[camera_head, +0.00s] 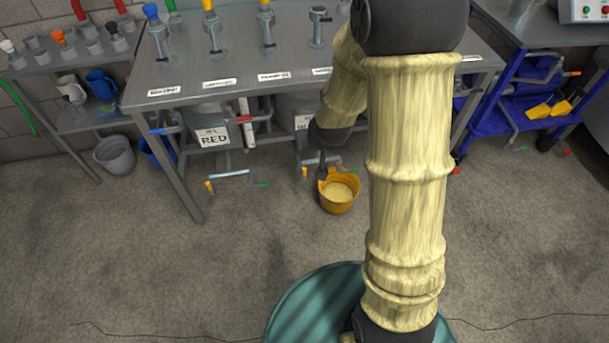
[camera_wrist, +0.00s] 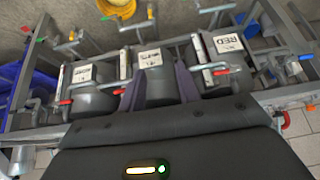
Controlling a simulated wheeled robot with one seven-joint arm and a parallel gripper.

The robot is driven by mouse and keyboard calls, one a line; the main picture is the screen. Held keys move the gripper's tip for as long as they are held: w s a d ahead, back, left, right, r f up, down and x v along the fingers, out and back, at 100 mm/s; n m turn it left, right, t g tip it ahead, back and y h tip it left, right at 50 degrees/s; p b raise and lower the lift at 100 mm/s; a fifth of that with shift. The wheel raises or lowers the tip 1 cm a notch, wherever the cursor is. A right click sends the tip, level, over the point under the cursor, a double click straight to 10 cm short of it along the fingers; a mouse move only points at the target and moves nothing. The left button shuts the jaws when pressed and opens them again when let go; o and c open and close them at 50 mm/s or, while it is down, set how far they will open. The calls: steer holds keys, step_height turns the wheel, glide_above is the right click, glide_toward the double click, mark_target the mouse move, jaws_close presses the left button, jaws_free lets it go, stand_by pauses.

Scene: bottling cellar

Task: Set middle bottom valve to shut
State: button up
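Three grey tanks hang in a row under the steel bench (camera_head: 140,92). In the wrist view the middle tank (camera_wrist: 158,88) has a white label (camera_wrist: 150,58), and a red-tipped handle (camera_wrist: 119,92) shows at its left. Low pipework (camera_wrist: 137,23) runs in front of it, with a small yellow tip (camera_wrist: 150,13). I cannot tell which fitting is the middle bottom valve, or its setting. My gripper (camera_wrist: 158,88) is open, its two dark fingers apart over the middle tank, with nothing seen between them. In the head view my arm hides much of this area.
A yellow bucket (camera_head: 338,204) with pale contents stands on the floor before the pipework. The tank labelled RED (camera_head: 212,138) is left of it in the head view. A blue cart (camera_head: 500,105) stands right, a grey bucket (camera_head: 115,155) left. The front floor is clear.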

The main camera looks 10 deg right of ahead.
steer(key=w+a+f+t+b, duration=0.1)
steer(key=w+f+t+b, duration=0.15)
steer(key=w+f, duration=0.4)
steer(key=w+a+f+t+b, duration=0.1)
steer(key=w+f+t+b, duration=0.15)
steer(key=f, duration=0.75)
steer(key=w+a+f+t+b, duration=0.1)
steer(key=w+f+b, duration=0.3)
steer(key=f, duration=0.5)
steer(key=m+t+h+b, duration=0.3)
steer(key=t+h+b, duration=0.1)
steer(key=t+b, duration=0.1)
glide_toward(304, 171)
steer(key=v, duration=0.7)
steer(key=shift+w+d+f, duration=0.15)
steer(key=shift+f, duration=0.15)
steer(key=shift+w, duration=0.15)
steer(key=b+x, duration=0.6)
steer(key=x, duration=1)
steer(key=shift+w+b, duration=0.25)
steer(key=shift+b, duration=0.15)
steer(key=shift+w+r, duration=0.15)
steer(key=shift+w, duration=0.25)
